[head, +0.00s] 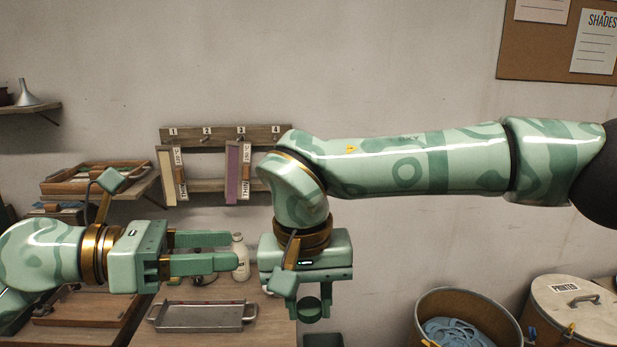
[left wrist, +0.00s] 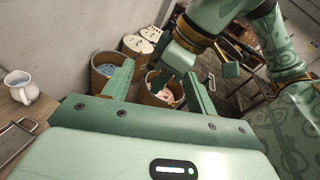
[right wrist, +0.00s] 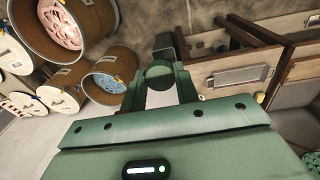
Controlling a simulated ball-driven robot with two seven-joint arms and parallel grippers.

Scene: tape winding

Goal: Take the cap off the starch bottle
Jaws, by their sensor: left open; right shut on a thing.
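The white bottle (head: 240,258) stands on the table in the head view, partly hidden behind my left gripper's fingers; its narrow top shows pale. My left gripper (head: 236,252) is open and empty, pointing right, with its fingers in front of the bottle; I cannot tell whether they touch it. My right gripper (head: 309,308) points down, right of the bottle and apart from it. It is shut on a dark green round piece (right wrist: 159,78), seen between its fingers in the right wrist view. I cannot tell for sure whether this is the bottle's cap.
A metal tray (head: 200,317) lies on the table below the left gripper. A white jug (left wrist: 21,86) shows in the left wrist view. Bins stand at right: one open with blue cloth (head: 455,330), one lidded (head: 575,305). A peg rack (head: 225,165) hangs on the wall.

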